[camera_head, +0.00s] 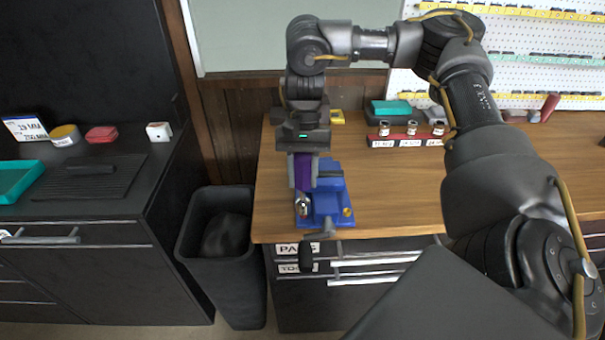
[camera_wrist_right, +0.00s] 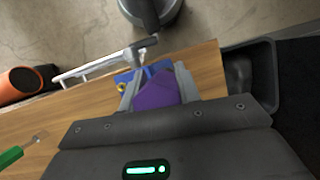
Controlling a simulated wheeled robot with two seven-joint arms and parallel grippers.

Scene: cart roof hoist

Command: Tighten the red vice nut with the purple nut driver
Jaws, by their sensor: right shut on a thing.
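My right gripper (camera_head: 303,178) points down over the blue vice (camera_head: 330,190) at the left front corner of the wooden bench. It is shut on the purple nut driver (camera_head: 303,168), held upright with its silver end (camera_head: 302,207) low at the vice's front left. In the right wrist view the purple handle (camera_wrist_right: 157,92) sits between the two grey fingers (camera_wrist_right: 156,84), with parts of the blue vice behind it. I cannot make out the red nut; the driver's end covers that spot, and I cannot tell whether they touch. My left gripper is not in view.
A dark bin (camera_head: 222,245) stands on the floor left of the wooden bench (camera_head: 400,215). A red rack with small jars (camera_head: 405,138) and a teal-lidded case (camera_head: 390,107) stand farther back. A green-handled tool (camera_wrist_right: 12,156) lies on the bench. The bench's middle is clear.

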